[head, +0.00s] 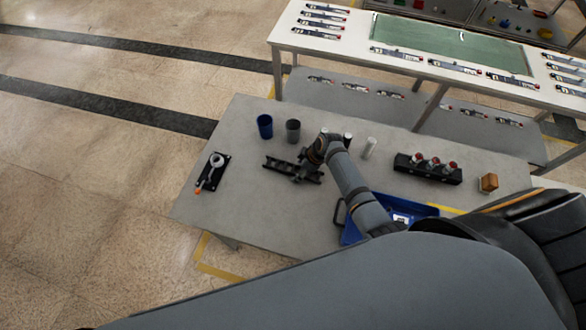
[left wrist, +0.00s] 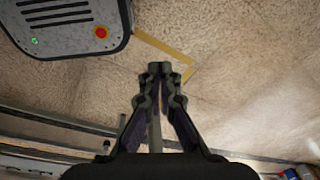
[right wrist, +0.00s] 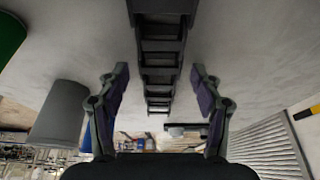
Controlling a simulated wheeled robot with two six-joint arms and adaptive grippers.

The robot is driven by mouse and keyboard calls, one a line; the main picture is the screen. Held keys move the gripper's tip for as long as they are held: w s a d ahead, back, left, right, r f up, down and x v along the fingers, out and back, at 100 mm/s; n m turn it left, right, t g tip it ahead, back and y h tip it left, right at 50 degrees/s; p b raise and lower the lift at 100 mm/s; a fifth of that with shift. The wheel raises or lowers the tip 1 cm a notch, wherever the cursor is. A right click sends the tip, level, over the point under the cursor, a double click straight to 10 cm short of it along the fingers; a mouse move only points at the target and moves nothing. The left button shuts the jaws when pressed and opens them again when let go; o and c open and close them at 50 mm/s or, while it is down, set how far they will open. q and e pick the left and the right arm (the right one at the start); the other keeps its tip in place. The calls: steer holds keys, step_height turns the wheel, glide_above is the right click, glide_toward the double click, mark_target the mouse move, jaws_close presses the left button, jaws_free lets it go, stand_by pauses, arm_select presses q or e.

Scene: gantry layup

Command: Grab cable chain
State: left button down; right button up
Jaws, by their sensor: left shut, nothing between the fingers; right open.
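The cable chain (head: 283,166) is a black, ladder-like strip lying on the grey table. In the right wrist view the chain (right wrist: 160,60) runs down the middle, between the fingertips in the picture. My right gripper (right wrist: 160,78) is open, with one finger on each side of the chain and no visible contact. In the head view my right gripper (head: 306,172) is at the chain's right part and hides some of it. My left gripper (left wrist: 160,70) is shut and empty, with floor behind it; it is not seen in the head view.
A blue cup (head: 265,126) and a grey cup (head: 293,131) stand just behind the chain. A black fixture (head: 213,172) is at the left. A white cylinder (head: 369,147), a black rack (head: 428,170), a wooden block (head: 488,183) and a blue tray (head: 351,234) are to the right.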

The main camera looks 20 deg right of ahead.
steer(key=c, duration=1.3)
arm_select(q)
steer(key=shift+w, duration=0.65)
arm_select(e)
steer(key=shift+c, duration=0.2)
steer(key=shift+r, duration=0.2)
